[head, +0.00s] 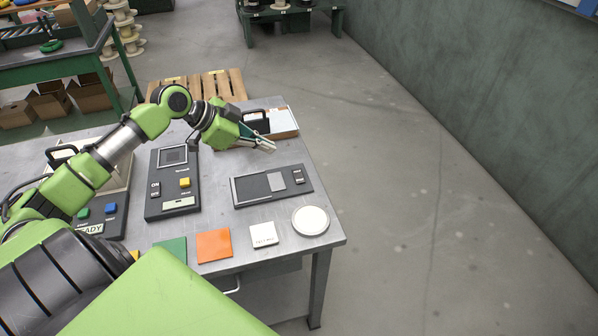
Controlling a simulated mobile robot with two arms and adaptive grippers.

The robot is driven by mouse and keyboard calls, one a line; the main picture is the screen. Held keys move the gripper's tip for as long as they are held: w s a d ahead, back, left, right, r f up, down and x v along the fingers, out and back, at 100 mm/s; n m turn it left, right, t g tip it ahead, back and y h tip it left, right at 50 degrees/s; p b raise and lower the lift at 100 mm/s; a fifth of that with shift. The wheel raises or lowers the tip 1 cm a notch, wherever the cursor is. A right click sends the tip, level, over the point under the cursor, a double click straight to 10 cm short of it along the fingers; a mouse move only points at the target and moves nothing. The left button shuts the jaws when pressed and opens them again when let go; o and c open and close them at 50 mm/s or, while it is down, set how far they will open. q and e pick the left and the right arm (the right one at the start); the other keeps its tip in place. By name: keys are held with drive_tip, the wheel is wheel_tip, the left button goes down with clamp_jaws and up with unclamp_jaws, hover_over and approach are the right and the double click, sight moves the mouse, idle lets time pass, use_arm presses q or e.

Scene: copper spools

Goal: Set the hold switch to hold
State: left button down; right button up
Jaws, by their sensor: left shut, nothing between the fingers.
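A dark flat panel (252,191) lies on the right part of the grey metal table. It has a light grey square, a long dark window and a small labelled switch (298,177) near its right end. A second dark console (170,206), left of it, has a screen, a yellow button and another small switch (155,190). The labels are too small to read, so I cannot tell which one is the hold switch or its position. My left gripper (268,146) is shut and empty, above the table's far right part, beyond the flat panel and apart from both switches. My right gripper is out of view.
A white round disc (310,220), a small white card (263,235), an orange square (214,245) and a green square (172,248) lie near the table's front edge. A tray with a black-handled item (284,122) is behind my gripper. Open floor lies to the right.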

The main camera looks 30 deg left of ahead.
use_arm(q)
drive_tip(key=p, duration=0.3)
approach(301, 171)
drive_tip(key=w+d, duration=0.2)
drive_tip(key=shift+w+d+r, duration=0.25)
drive_tip(key=shift+w+r, duration=0.05)
drive_tip(key=shift+r, duration=0.1)
drive_tip(key=f, duration=0.3)
drive_tip(key=shift+w+f+p, duration=0.3)
drive_tip(key=shift+w+f, duration=0.1)
drive_tip(key=shift+a+f, duration=0.15)
drive_tip(key=shift+f, duration=0.4)
